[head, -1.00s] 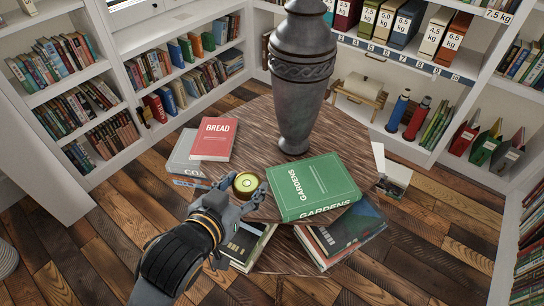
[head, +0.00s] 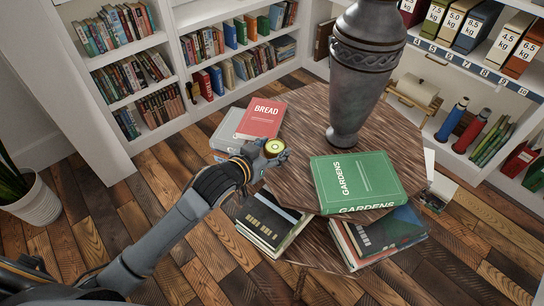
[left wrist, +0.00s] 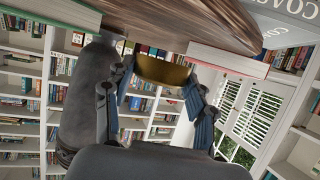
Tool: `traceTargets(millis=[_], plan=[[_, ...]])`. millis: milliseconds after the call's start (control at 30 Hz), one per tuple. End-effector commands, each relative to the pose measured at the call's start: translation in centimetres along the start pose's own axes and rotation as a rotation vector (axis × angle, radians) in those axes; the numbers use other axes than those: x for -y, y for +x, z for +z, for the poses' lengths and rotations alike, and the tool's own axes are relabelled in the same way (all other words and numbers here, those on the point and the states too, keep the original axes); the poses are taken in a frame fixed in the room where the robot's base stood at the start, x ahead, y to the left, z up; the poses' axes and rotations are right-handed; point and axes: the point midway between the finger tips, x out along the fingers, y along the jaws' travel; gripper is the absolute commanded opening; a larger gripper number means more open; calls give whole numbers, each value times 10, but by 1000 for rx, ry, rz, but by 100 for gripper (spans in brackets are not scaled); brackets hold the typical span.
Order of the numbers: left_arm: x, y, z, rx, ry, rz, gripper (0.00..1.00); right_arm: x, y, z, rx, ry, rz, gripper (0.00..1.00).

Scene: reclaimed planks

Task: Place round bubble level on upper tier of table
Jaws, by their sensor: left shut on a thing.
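The round bubble level (head: 273,147) is a small brass disc with a yellow-green top, face up. My left gripper (head: 270,151) is shut on it; the gold side shows between the fingers in the left wrist view (left wrist: 162,71). The table's upper tier (head: 300,105) is dark wood. In the head view the level overlaps its left edge, between the red BREAD book and the green GARDENS book; I cannot tell the height gap. The lower tier (head: 308,246) shows below. My right gripper is not in view.
A tall grey vase (head: 357,75) stands on the upper tier. The green GARDENS book (head: 357,182) lies at its front, and the red BREAD book (head: 262,117) at its left. Books (head: 268,222) lie below. Bare upper-tier wood shows between vase and books.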

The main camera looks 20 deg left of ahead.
Motion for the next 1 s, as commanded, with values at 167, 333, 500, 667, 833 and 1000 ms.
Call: traceTargets(millis=[167,333,500,667,833,1000], plan=[[3,12,24,3,-1,-1,21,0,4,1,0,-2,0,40],[2,16,31,-1,0,0,21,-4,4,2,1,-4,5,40],[2,16,31,-1,1,0,21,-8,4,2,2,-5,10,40],[2,17,34,1,0,0,58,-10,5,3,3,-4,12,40],[2,17,34,1,0,0,79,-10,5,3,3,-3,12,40],[2,17,34,1,1,0,79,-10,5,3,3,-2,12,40]])
